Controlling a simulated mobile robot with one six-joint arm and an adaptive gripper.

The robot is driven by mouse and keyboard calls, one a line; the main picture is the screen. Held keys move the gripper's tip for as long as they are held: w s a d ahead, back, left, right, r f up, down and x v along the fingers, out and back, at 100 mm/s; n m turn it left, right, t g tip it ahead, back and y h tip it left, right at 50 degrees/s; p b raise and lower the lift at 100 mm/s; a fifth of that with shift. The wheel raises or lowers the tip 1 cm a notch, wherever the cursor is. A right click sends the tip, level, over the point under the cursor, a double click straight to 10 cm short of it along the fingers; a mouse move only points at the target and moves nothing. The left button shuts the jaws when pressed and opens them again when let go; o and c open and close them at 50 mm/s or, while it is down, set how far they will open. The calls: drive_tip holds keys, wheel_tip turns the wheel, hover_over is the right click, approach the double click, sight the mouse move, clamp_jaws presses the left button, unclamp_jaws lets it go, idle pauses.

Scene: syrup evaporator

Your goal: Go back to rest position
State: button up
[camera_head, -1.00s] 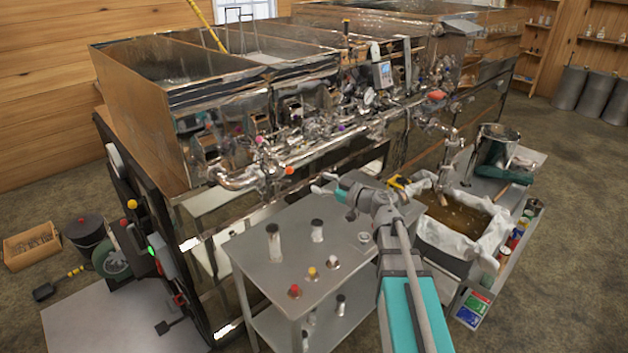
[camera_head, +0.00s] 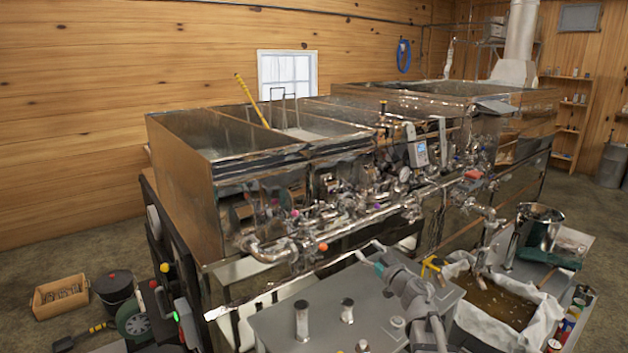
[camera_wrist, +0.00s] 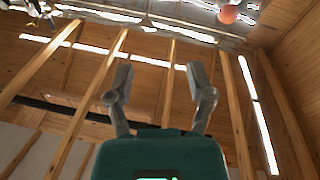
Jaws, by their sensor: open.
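My gripper (camera_head: 368,250) is in the head view, above the back edge of the grey metal cart, facing the pipes of the evaporator (camera_head: 190,205). Its two fingers also show in the wrist view (camera_wrist: 160,80), spread wide apart with nothing between them. My arm comes up from the lower right of the head view. Whether the fingers touch any pipe cannot be told, but the wrist view shows free space around them.
The cart (camera_head: 270,322) holds several small cylinders. A lined tub (camera_head: 505,300) of brown liquid stands right of my arm, with a metal pot (camera_head: 540,228) behind it. A wooden crate (camera_head: 60,297) and dark bucket (camera_head: 115,287) lie on the left floor.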

drive_tip(key=d+f+m+t+h, duration=0.1)
drive_tip(key=d+f+m+h, duration=0.2)
drive_tip(key=d+m+h, duration=0.65)
drive_tip(key=s+d+f+m+g+h, duration=0.2)
drive_tip(key=s+f+g+h, duration=0.25)
drive_tip(key=f, duration=0.35)
drive_tip(key=s+a+f+n+g+y, duration=0.1)
drive_tip(key=s+a+f+g, duration=0.2)
drive_tip(key=s, duration=0.3)
drive_tip(key=s+a+f+n+g+y+b, duration=0.1)
drive_tip(key=s+a+f+g+y, duration=0.1)
drive_tip(key=s+a+f+g, duration=0.2)
drive_tip(key=s+a+f+n+g+y, duration=0.1)
drive_tip(key=s+a+f+g, duration=0.2)
drive_tip(key=s+g, duration=0.3)
drive_tip(key=s+f, duration=0.1)
drive_tip(key=s, duration=0.1)
drive_tip(key=shift+s+a+f+b, duration=0.25)
drive_tip(key=shift+s+f+b, duration=0.1)
drive_tip(key=shift+f, duration=0.05)
drive_tip(key=shift+c, duration=0.8)
